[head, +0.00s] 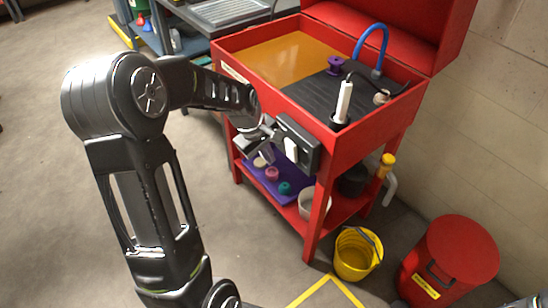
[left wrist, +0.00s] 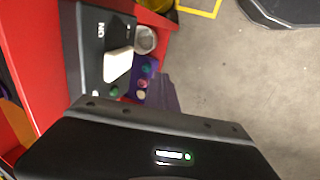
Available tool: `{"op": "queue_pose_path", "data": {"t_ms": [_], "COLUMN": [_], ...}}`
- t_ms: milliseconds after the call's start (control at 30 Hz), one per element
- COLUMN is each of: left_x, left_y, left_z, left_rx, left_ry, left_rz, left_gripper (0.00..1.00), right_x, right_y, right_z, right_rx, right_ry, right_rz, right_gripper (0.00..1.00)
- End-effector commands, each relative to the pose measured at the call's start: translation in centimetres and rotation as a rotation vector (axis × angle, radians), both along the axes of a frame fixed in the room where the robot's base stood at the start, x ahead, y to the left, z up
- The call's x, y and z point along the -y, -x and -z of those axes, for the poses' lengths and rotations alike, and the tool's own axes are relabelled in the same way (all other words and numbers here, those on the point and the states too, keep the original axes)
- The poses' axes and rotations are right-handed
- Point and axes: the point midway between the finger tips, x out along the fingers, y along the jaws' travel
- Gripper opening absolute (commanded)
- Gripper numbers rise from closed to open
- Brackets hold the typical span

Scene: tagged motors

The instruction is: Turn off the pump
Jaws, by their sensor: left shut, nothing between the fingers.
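A black pump switch box (head: 298,145) is fixed to the front of the red parts washer (head: 335,150). It carries a white lever (head: 291,150). In the left wrist view the box (left wrist: 88,48) shows an "ON" mark near one end, the white lever (left wrist: 118,64) standing out from its face, and a small green spot beside the lever's other end. My left gripper (head: 268,152) is shut and empty, just left of the box in the head view. Whether it touches the lever I cannot tell. My right gripper is not in view.
A blue hose (head: 372,42) arches over the washer's basin under its raised red lid. The lower shelf holds a purple mat (head: 262,180) with small coloured parts. A yellow bucket (head: 356,258) and a red drum (head: 447,262) stand on the floor at right. Open floor lies left.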

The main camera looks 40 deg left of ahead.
Motion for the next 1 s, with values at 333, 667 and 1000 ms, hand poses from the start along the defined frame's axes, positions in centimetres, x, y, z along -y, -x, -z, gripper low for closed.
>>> {"op": "queue_pose_path", "data": {"t_ms": [333,667,1000], "left_x": [-1.1,-1.3,-1.3], "left_y": [3.8,4.6,4.6], "left_z": [-5.5,-6.5,-6.5], "left_rx": [0.002,-0.001,-0.001], "left_ry": [0.000,0.001,0.001], "left_rz": [0.000,0.002,0.002], "left_gripper": [0.00,0.00,0.00], "right_x": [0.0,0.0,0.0], "right_y": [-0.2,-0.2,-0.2], "right_z": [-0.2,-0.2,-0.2], "right_rx": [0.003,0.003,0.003], "right_ry": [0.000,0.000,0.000], "right_rz": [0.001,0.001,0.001], "right_gripper": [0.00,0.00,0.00]}}
